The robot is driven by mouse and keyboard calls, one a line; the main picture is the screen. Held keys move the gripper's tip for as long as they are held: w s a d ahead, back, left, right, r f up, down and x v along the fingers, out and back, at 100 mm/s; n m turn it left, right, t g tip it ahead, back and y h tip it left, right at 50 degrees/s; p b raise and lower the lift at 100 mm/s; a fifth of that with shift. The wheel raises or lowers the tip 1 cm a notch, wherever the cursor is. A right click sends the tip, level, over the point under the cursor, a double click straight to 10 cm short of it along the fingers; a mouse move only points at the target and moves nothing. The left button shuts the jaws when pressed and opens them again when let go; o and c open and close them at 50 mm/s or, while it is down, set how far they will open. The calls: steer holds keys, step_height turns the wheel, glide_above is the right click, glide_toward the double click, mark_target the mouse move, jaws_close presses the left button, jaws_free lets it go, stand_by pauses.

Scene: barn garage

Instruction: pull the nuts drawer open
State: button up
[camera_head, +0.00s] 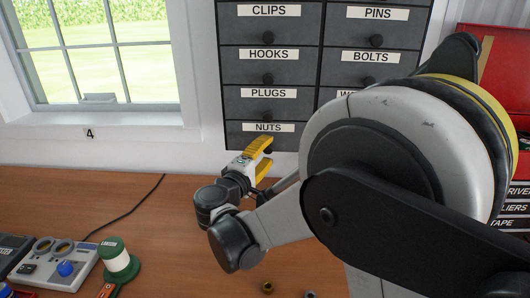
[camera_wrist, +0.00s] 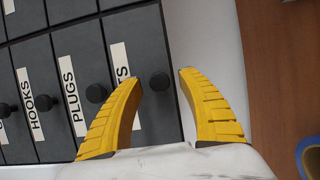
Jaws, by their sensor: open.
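The nuts drawer (camera_head: 237,138) is the bottom left drawer of a dark grey wall cabinet, with a white NUTS label. It looks closed, flush with the drawers above. My gripper (camera_head: 266,153), with yellow fingers, is just below and in front of it in the head view, hiding part of its lower face. In the wrist view the drawer face (camera_wrist: 142,40) is turned sideways. Its round black knob (camera_wrist: 159,82) shows between the open fingertips, with no visible contact. I cannot tell how far the fingertips are from it. The left finger covers part of the label.
The plugs drawer (camera_head: 238,104) and its knob (camera_wrist: 96,93) sit directly above. A wooden bench (camera_head: 165,205) lies below, with a green-and-white spool (camera_head: 118,262) and a grey device (camera_head: 55,262) at left. A window is at left; a red tool chest (camera_head: 505,75) stands at right.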

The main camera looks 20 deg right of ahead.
steer(key=shift+w+d, duration=0.45)
steer(key=shift+w, duration=0.1)
jaws_close()
steer(key=s+a, duration=0.3)
steer(key=s, duration=0.8)
steer(key=shift+a, duration=0.35)
